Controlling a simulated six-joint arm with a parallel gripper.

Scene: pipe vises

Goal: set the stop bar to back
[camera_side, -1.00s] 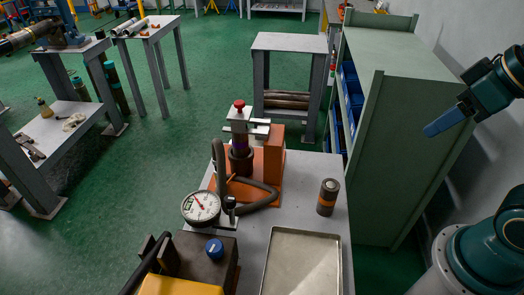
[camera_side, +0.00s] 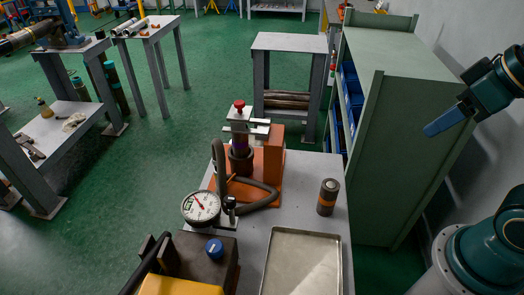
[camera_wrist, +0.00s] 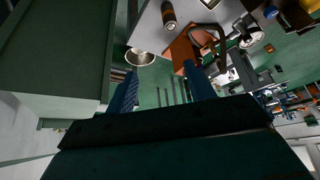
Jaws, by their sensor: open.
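The orange vise fixture (camera_side: 274,160) stands on the grey bench, with a red knob (camera_side: 239,104) on top of its upright. Pale metal bars (camera_side: 260,129) cross near its top; I cannot tell which part is the stop bar or how it is set. A dark cylinder is held upright in the fixture. My gripper (camera_side: 447,122) is in the air at the right, well away from the fixture. In the wrist view my gripper (camera_wrist: 160,70) has its two blue fingers apart, with nothing between them. The orange fixture (camera_wrist: 184,50) shows beyond the right finger.
A round dial gauge (camera_side: 201,208) and a brown block with a blue knob (camera_side: 214,248) stand at the bench front. A dark cylinder with an orange band (camera_side: 328,197) stands near an empty metal tray (camera_side: 303,262). A green shelf unit (camera_side: 392,150) lies between my gripper and the bench.

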